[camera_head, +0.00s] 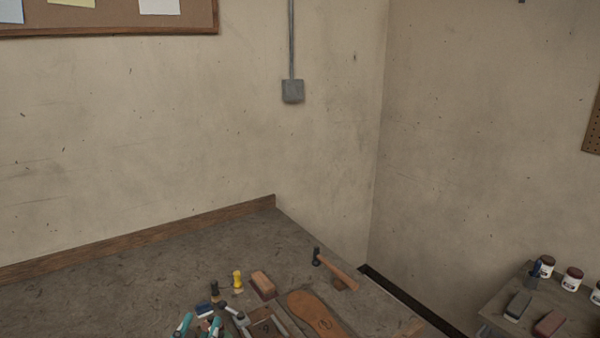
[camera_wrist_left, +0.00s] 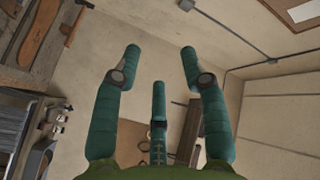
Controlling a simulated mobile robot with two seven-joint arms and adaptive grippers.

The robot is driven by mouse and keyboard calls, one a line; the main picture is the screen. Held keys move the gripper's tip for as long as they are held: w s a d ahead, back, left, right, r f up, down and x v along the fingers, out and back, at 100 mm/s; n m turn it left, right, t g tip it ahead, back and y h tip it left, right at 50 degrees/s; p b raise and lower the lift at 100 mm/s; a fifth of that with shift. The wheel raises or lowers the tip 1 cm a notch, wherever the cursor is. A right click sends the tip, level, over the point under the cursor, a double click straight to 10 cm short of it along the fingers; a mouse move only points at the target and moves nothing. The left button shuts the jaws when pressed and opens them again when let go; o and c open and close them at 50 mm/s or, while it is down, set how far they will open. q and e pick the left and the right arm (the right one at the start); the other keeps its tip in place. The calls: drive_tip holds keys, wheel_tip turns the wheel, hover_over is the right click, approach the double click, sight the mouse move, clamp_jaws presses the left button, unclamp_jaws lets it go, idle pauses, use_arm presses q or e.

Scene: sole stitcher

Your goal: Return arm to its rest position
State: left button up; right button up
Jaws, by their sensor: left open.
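My left gripper (camera_head: 198,326) shows at the bottom edge of the head view as teal fingertips over the workbench (camera_head: 130,285). In the left wrist view the left gripper (camera_wrist_left: 160,58) has its teal fingers spread wide, with nothing between them. Most of the left arm is outside the head view. My right arm and gripper do not show in either view.
A brown sole (camera_head: 318,316), a hammer (camera_head: 338,270), a wooden block (camera_head: 263,285) and a yellow-handled tool (camera_head: 237,280) lie on the bench near the gripper. A side table (camera_head: 492,312) with jars and brushes stands at right. The bench's back left is clear.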

use_arm(q)
drive_tip(key=s+a+f+n+g+y, duration=0.1)
drive_tip(key=s+a+f+n+g, duration=0.1)
drive_tip(key=s+f+g, duration=0.45)
drive_tip(key=s+a+f+n+g, duration=0.1)
drive_tip(key=s+f+n+g, duration=0.15)
drive_tip(key=f, duration=0.65)
drive_tip(key=s+f+g, duration=0.6)
drive_tip(key=s+f, duration=0.3)
drive_tip(key=s, duration=0.5)
wheel_tip(320, 180, down, 26)
drive_tip(key=s+f+b, duration=0.1)
drive_tip(key=b, duration=0.4)
drive_tip(key=s+a+f+g+b, duration=0.2)
drive_tip(key=s+f+b, duration=0.3)
drive_tip(key=s+f, duration=1.1)
wheel_tip(320, 180, down, 3)
drive_tip(key=shift+r, duration=0.15)
